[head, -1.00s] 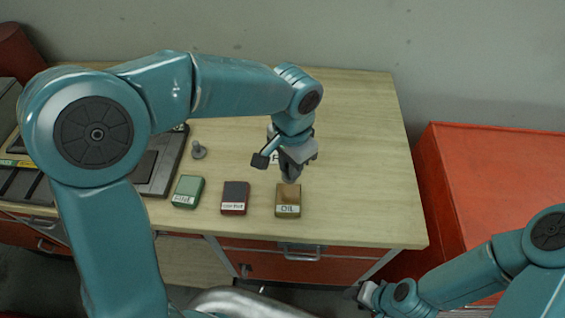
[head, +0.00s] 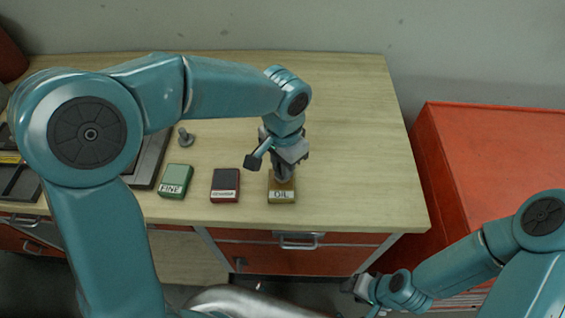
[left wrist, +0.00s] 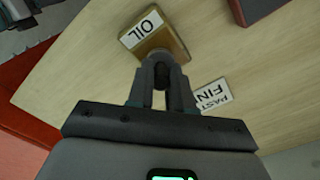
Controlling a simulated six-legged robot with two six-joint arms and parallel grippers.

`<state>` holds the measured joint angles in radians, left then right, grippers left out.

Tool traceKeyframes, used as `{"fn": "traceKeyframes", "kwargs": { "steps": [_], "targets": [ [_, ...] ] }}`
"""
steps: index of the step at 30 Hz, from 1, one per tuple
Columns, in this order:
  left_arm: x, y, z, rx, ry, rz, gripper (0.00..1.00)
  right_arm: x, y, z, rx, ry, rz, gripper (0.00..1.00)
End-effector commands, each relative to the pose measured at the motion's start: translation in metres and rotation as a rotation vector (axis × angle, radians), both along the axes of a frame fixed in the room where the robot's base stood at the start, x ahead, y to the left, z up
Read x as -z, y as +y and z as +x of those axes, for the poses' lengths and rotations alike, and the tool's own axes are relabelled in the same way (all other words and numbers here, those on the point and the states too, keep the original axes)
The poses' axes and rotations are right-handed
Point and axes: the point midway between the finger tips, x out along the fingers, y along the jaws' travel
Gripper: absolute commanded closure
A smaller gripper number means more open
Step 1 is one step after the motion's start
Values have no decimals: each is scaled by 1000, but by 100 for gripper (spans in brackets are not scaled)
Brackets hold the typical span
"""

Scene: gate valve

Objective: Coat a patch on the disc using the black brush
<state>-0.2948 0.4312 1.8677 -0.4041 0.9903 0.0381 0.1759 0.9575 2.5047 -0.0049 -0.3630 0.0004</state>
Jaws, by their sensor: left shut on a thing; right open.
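My left gripper (head: 283,174) points down over the tan block labelled OIL (head: 283,195). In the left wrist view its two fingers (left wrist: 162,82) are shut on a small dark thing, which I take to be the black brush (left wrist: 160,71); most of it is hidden. Its lower end is at the top of the OIL block (left wrist: 155,43); I cannot tell whether it touches. My right gripper (head: 360,287) is open at the lower right, in front of the bench and away from it. I cannot make out the disc.
A green block labelled FINE (head: 175,181) and a dark red block (head: 225,185) stand left of OIL. A grey knob-like piece (head: 186,138) stands behind them. A FINE PASTE card (left wrist: 212,97) lies nearby. The wooden bench's right side (head: 365,150) is clear. A red cabinet (head: 490,160) stands right.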

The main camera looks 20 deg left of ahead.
Motion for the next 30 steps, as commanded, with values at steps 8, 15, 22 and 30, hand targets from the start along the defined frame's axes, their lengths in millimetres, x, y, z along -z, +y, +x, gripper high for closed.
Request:
{"fn": "traceKeyframes", "kwargs": {
  "steps": [8, 15, 22, 30],
  "targets": [
    [0, 0, 0, 0, 0, 0, 100, 0, 0, 0, 0, 0, 0, 57],
    [1, 0, 0, 0, 0, 0, 100, 1, 0, 0, 0, 0, 0, 57],
    [4, 0, 0, 0, 1, 0, 100, 3, 0, 0, 0, 0, 0, 57],
    [7, 0, 0, 0, 1, 0, 100, 6, 0, 0, 0, 0, 0, 57]
  ]
}}
